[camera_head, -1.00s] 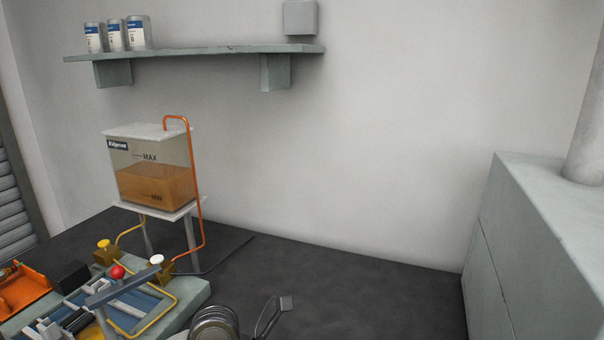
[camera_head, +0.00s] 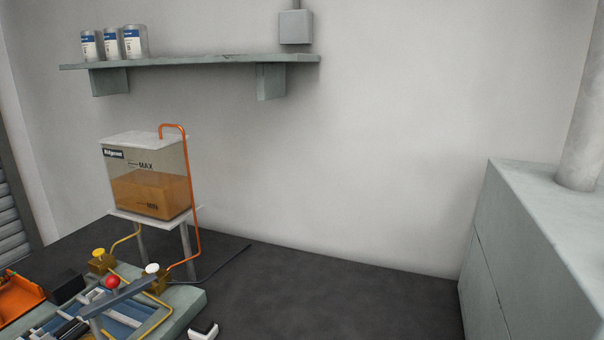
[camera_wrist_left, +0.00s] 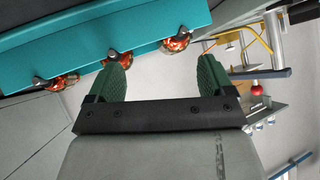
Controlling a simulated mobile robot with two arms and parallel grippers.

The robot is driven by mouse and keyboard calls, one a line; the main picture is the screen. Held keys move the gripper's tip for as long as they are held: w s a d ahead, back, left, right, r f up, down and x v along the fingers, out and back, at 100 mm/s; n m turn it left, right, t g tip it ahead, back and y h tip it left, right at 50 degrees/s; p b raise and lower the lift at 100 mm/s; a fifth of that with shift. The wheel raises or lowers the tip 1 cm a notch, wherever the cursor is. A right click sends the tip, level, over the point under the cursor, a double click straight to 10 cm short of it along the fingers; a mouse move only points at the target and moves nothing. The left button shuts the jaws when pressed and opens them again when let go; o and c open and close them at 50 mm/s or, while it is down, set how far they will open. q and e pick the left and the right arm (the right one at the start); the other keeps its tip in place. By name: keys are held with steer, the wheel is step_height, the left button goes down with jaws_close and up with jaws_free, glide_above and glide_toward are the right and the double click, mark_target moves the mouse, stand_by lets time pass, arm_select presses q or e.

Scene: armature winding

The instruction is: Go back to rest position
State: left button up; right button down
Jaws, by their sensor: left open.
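My left gripper (camera_wrist_left: 161,62) shows in the left wrist view with its two green fingers spread wide and nothing between them. A teal beam (camera_wrist_left: 110,38) with red-orange round parts (camera_wrist_left: 118,57) along its edge lies above the fingers in that picture. I cannot tell whether the fingers touch anything there. In the head view neither gripper can be made out. A small white and black piece (camera_head: 203,330) shows at the bottom edge, and I cannot tell what it belongs to.
A bench fixture (camera_head: 130,310) with a red knob (camera_head: 112,281) stands at the lower left. Behind it is an oil tank (camera_head: 150,190) with an orange pipe. A shelf (camera_head: 200,62) holds several cans. A grey cabinet (camera_head: 530,240) stands right.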

arm_select(q)
steer(key=s+f+g+h, duration=0.1)
steer(key=s+f+g, duration=0.65)
steer(key=s, duration=0.55)
step_height(320, 180, down, 25)
steer(key=g, duration=0.1)
steer(key=s+a+f+g, duration=0.1)
steer(key=s+a+f, duration=0.2)
steer(key=s+f, duration=1.3)
steer(key=shift+s+f, duration=0.15)
steer(key=shift+s, duration=0.1)
steer(key=shift+a+g, duration=0.1)
steer(key=shift+g, duration=0.15)
